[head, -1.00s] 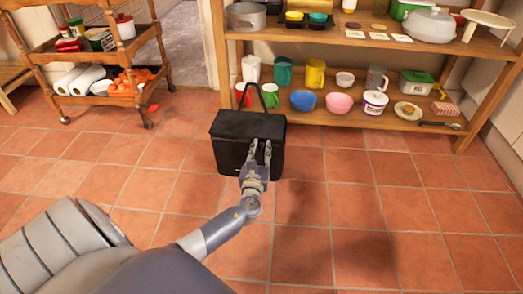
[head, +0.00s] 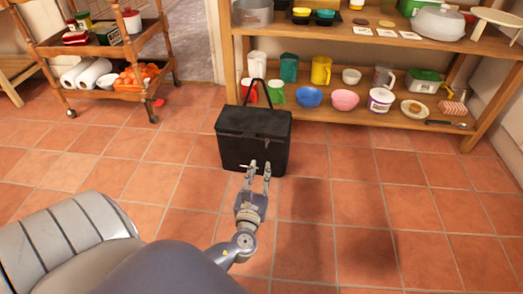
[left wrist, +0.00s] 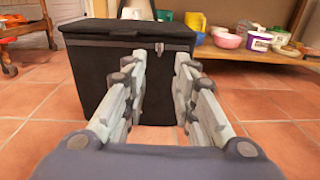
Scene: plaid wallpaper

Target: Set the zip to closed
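A black bag (head: 245,150) with a raised thin handle (head: 258,92) stands upright on the tiled floor. It also fills the middle of the left wrist view (left wrist: 100,75). A zip line runs across its upper front, with a small grey pull tab (left wrist: 159,50) hanging from it between my fingertips in the picture. The lid looks down; I cannot tell how far the zip is drawn. My left gripper (head: 260,164) is open and empty, in front of the bag's lower right front. Its two fingers are spread apart in the left wrist view (left wrist: 161,62). My right gripper is not in view.
Behind the bag stands a wooden shelf (head: 400,42) with cups, bowls and dishes. A wooden trolley (head: 110,57) with paper rolls and oranges stands at the back left. The tiled floor (head: 400,215) right of the bag is clear.

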